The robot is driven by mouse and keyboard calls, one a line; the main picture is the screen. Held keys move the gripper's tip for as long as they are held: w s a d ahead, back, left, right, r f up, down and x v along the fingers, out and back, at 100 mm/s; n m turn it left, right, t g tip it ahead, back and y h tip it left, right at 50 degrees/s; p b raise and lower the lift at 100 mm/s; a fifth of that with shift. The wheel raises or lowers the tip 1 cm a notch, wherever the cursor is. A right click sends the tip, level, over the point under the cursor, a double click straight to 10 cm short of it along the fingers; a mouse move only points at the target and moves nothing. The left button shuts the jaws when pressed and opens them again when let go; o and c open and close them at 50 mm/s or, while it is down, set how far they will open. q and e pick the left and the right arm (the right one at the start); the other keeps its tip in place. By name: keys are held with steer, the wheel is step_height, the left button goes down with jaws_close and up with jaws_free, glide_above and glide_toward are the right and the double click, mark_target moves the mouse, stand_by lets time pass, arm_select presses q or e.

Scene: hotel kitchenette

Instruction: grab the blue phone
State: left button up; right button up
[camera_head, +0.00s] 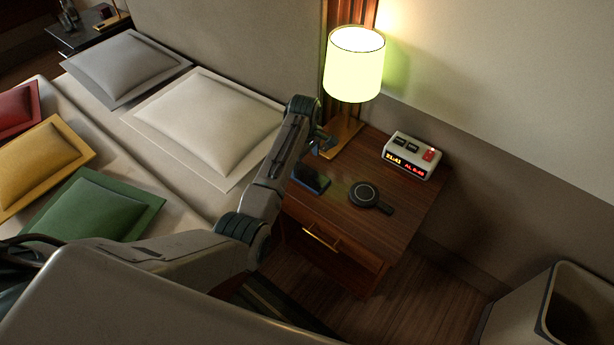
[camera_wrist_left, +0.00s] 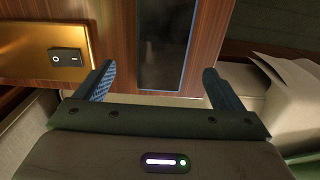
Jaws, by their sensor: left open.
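The blue phone (camera_head: 311,179) lies flat on the bedside table, near its left edge, with a dark screen and a thin blue rim. My left gripper (camera_head: 322,146) is above the table between the lamp and the phone, with its arm partly covering the table's left side. In the left wrist view the phone (camera_wrist_left: 163,45) lies ahead, between the two spread fingers of my left gripper (camera_wrist_left: 158,75). The fingers are apart and nothing is held. My right gripper is not in view.
The lamp's brass base with a switch (camera_wrist_left: 66,58) is close in the wrist view. A bed with pillows (camera_head: 205,120) is left; a bin (camera_head: 560,310) is right.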

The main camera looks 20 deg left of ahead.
mark_target(305, 174)
arm_select(q)
steer(key=f, duration=0.5)
steer(key=shift+s+d, duration=0.1)
steer(key=shift+s, duration=0.1)
steer(key=c, duration=1.2)
